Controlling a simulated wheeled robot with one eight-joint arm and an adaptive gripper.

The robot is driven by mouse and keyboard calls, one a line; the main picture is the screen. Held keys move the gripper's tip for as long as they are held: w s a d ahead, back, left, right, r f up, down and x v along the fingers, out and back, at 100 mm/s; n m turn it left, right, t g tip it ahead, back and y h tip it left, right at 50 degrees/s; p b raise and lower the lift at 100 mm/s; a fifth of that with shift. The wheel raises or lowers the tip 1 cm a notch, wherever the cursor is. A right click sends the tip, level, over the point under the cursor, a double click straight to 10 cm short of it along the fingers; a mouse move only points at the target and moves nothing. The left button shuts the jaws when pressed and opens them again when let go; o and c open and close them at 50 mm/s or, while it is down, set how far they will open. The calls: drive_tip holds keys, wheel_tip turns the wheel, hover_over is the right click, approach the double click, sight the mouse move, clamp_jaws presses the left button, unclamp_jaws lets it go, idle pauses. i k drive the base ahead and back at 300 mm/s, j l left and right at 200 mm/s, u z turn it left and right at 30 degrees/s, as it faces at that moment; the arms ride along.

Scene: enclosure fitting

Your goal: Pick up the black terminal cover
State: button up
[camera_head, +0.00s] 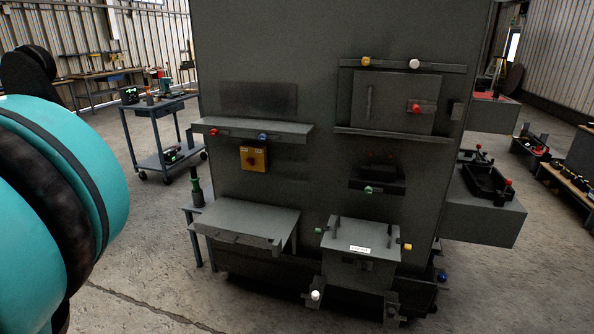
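A black box-like piece (377,180) sits on the front of the dark grey enclosure (320,110), right of its middle. It may be the black terminal cover, but its shape is hard to make out against the dark panel. Small dim red spots show just above it, and a pale green knob (369,190) is at its lower edge. A black open tray-like part (485,181) lies on a grey ledge at the right, beside the enclosure. My gripper is out of view; only teal and black links of my arm show at the left edge.
A yellow rotary switch (254,159) sits under a left shelf (255,130). A grey hinged panel (395,101) is above the black piece. A sloped grey plate (250,226) and a labelled grey box (360,250) jut out below.

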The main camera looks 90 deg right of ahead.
sight(380, 172)
drive_tip(key=z, duration=3.7)
